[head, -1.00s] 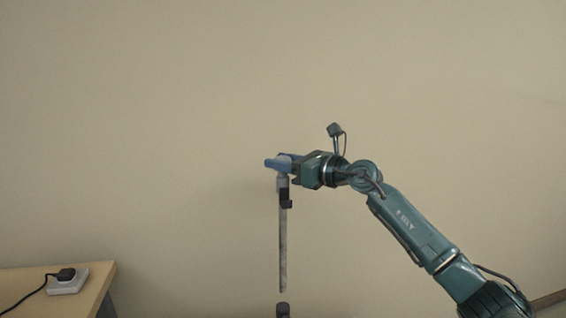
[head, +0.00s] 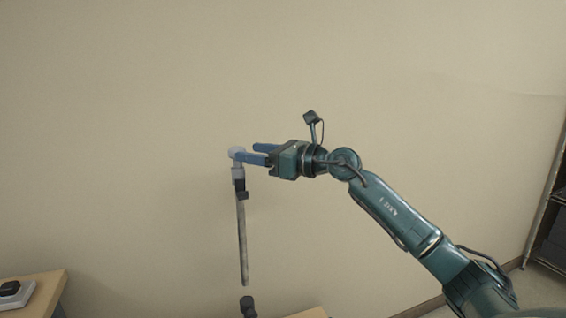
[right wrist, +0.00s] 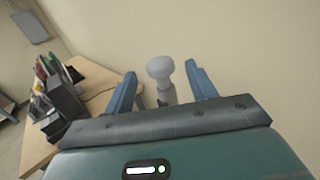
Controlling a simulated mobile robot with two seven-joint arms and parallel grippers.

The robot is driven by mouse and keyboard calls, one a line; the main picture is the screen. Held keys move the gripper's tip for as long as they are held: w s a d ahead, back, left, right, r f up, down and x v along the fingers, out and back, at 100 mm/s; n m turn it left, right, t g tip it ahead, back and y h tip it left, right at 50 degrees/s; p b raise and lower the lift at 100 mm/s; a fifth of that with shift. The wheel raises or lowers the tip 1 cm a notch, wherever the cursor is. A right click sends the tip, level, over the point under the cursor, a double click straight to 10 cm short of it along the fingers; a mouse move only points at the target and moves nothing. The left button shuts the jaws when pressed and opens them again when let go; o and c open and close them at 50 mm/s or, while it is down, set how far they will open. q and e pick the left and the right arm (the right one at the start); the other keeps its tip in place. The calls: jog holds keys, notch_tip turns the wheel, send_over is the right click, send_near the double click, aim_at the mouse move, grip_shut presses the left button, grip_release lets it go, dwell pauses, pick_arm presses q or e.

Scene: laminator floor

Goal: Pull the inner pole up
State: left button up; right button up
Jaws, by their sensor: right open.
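The pole (head: 242,240) stands upright as a thin grey tube, with a black clamp (head: 240,187) near its top and a pale grey head above. A dark collar (head: 248,306) shows below it; I cannot make out what joins the two. My right gripper (head: 250,153) is open at the height of the pale head, with its blue fingers spread and their tips close to it. In the right wrist view the pale round knob (right wrist: 160,68) shows between the open fingers, apart from both. My left gripper is not in view.
A wooden corner (head: 312,313) shows at the bottom. A dark shelf rack (head: 552,225) is at the right edge. Plain wall lies behind the pole. The wrist view shows a cluttered desk (right wrist: 98,75).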

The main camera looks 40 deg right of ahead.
pick_arm(q)
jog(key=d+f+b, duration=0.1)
jog(key=b, duration=0.2)
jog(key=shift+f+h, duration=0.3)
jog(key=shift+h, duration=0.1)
pick_arm(e)
jog(key=v, duration=0.8)
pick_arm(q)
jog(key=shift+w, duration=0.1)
